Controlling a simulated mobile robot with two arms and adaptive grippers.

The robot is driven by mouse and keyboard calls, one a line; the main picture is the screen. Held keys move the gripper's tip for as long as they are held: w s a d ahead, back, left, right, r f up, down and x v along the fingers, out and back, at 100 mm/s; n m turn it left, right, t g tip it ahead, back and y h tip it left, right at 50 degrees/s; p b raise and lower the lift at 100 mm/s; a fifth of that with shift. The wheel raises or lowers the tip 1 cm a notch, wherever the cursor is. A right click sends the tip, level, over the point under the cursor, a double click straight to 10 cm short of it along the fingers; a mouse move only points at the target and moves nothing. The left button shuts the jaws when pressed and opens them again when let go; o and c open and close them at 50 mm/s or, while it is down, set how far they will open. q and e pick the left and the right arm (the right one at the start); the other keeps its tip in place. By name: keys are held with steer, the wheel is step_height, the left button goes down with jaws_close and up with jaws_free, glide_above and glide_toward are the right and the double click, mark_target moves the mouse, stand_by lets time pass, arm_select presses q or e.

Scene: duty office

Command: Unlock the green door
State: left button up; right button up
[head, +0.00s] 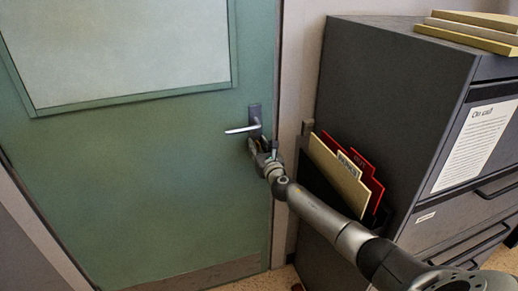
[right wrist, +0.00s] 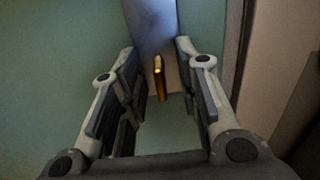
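The green door (head: 150,160) looks closed and has a large pale panel in its upper part. Its silver lever handle (head: 242,129) points left from a dark plate (head: 255,112) near the door's right edge. My right gripper (head: 258,146) is at the lower part of this plate, just below the lever. In the right wrist view, its fingers (right wrist: 160,72) are apart. A small brass piece (right wrist: 158,78), perhaps a key or turn knob, stands between them on the dark plate (right wrist: 153,28), with gaps on both sides. My left gripper is not in view.
A dark grey filing cabinet (head: 385,85) stands right of the door, close to my right arm. A holder on its side carries a cream folder (head: 335,172) and a red folder (head: 372,185). The door frame (head: 289,180) runs just right of the gripper. Space left of the handle is clear.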

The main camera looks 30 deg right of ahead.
steer(key=p+v, duration=0.3)
steer(key=v, duration=0.3)
steer(key=shift+r, duration=0.1)
steer(key=v, duration=0.2)
steer(key=shift+s+a+p, duration=0.1)
steer(key=shift+s+p, duration=0.2)
steer(key=shift+s, duration=0.05)
